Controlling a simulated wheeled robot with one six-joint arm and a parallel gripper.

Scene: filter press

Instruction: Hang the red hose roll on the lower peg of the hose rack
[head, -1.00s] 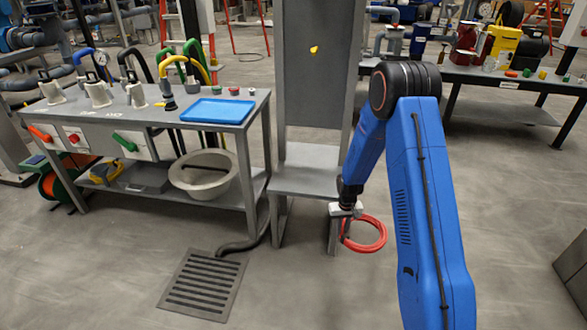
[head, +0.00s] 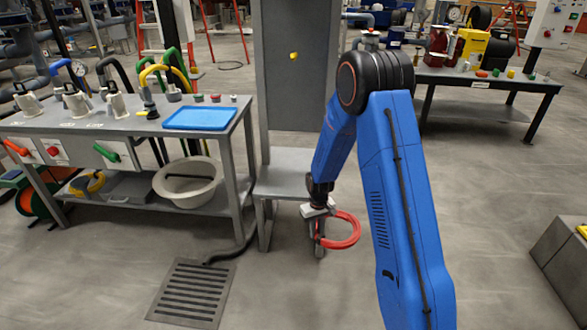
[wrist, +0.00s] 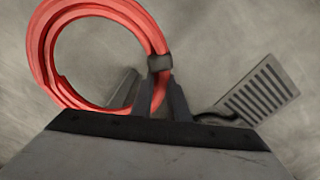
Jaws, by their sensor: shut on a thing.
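The red hose roll (head: 354,233) hangs from my gripper (head: 318,222), low over the floor at the front right of the grey stand. In the wrist view the roll (wrist: 37,50) is a loop with a dark band at its right side. The fingers of my gripper (wrist: 161,88) are shut on it there. The hose rack appears to be the tall grey panel (head: 296,110) behind a low bench. One yellow peg (head: 294,56) shows on the panel. The panel's top is out of view, so I cannot tell whether another peg is above. The roll is apart from the peg.
A grey bench (head: 285,188) juts out below the panel. A worktable (head: 130,128) with a blue tray (head: 201,116) stands to the left. A floor grate (head: 190,292) lies in front. A box (head: 562,255) stands at the right. The floor between is clear.

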